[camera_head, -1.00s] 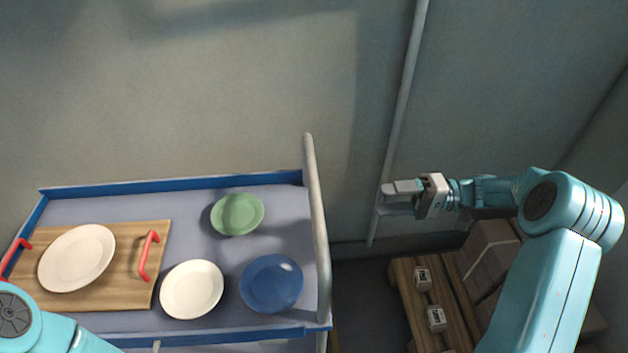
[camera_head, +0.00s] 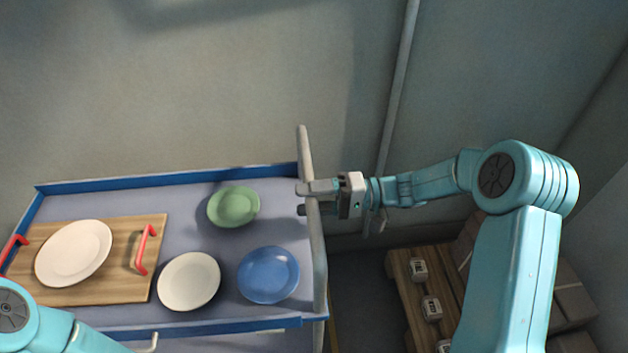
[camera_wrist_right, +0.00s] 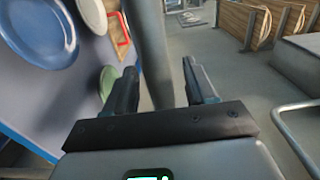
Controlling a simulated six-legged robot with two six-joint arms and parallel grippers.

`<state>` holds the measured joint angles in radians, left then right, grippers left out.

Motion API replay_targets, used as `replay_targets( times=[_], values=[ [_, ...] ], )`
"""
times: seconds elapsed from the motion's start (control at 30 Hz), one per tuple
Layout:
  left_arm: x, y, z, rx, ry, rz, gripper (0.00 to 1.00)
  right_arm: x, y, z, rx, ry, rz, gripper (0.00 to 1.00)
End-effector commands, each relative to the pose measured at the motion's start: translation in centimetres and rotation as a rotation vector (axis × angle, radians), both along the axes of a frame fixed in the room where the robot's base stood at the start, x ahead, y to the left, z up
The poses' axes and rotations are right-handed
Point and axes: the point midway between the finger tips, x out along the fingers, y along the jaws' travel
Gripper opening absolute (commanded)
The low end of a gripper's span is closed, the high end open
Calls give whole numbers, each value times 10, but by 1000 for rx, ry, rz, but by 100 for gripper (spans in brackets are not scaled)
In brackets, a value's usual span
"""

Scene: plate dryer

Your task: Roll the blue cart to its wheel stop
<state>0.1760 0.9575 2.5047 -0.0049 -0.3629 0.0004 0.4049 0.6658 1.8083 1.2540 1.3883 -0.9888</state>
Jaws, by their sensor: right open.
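The blue cart (camera_head: 180,332) stands at the left of the head view, its grey top with blue edging and a light upright push bar (camera_head: 318,255) at its right end. My right gripper (camera_head: 303,198) is open at the upper part of that bar, with its fingers on either side of it. In the right wrist view the bar (camera_wrist_right: 148,45) runs between the two open fingers (camera_wrist_right: 162,88), nothing clamped. My left gripper is out of view; only part of that arm shows at lower left. The wheel stop and cart wheels are not visible.
A wooden pallet (camera_head: 400,268) with boxes is at right. A wall pipe (camera_head: 400,85) stands behind.

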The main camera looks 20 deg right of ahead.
Motion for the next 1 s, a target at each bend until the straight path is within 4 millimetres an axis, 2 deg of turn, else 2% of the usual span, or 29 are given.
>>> replay_targets(
  times=[0.13, 0.3, 1.0],
  values=[
    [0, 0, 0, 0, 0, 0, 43, 1, -1, 0, 0, 0, -1, 55],
    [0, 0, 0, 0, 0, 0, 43, 1, -1, 0, 0, 0, -1, 0],
    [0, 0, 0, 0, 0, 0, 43, -1, -1, -2, -1, 3, 3, 0]
  ],
)
